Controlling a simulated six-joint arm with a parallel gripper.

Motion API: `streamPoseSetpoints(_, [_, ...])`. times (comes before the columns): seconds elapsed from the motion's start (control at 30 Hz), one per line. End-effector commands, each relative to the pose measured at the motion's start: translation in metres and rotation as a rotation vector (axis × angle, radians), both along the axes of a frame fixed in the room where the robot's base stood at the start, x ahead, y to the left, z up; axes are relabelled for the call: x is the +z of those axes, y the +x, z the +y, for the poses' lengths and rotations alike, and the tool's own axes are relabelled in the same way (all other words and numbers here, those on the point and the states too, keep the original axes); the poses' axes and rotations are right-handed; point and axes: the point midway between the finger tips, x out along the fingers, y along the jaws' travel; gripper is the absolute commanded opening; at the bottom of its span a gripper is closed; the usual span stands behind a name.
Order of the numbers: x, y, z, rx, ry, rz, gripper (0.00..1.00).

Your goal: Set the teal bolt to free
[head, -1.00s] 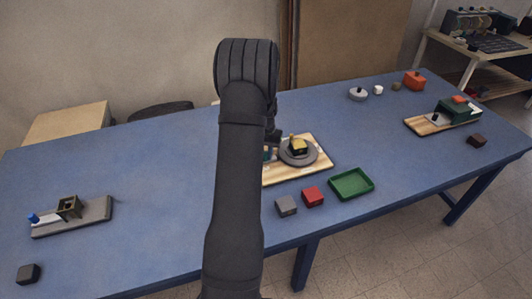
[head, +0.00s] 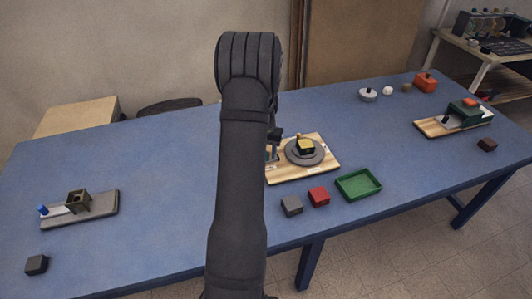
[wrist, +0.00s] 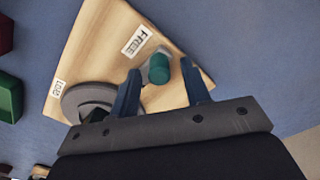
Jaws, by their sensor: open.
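The teal bolt (wrist: 158,68) shows in the wrist view as a short round knob on a pale wooden board (wrist: 95,45). A label reading FREE (wrist: 135,40) lies on the board close beside the bolt. My gripper (wrist: 161,84) is open, with one blue finger on each side of the bolt, the tips near it; I cannot tell whether they touch. A grey disc (wrist: 80,97) lies on the board, partly hidden by the gripper.
A grey block (head: 291,206), a red block (head: 319,197) and a green tray (head: 359,184) stand in front of the board. A grey fixture with a blue knob (head: 43,210) is at left; a green-boxed board (head: 428,128) is at right. The left-middle table is clear.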

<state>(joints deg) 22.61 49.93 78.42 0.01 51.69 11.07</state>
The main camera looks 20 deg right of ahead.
Motion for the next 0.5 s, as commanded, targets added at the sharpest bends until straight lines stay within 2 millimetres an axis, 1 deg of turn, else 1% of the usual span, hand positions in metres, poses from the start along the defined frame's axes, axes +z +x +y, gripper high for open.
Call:
streamPoseSetpoints(0.17, [0.036,0.001,-0.001,0.0,-0.002,-0.006,0.43])
streamPoseSetpoints(0.3, [0.071,0.001,0.0,0.0,-0.002,-0.006,0.43])
streamPoseSetpoints(0.5, [0.119,0.001,0.0,0.0,-0.002,-0.005,0.43])
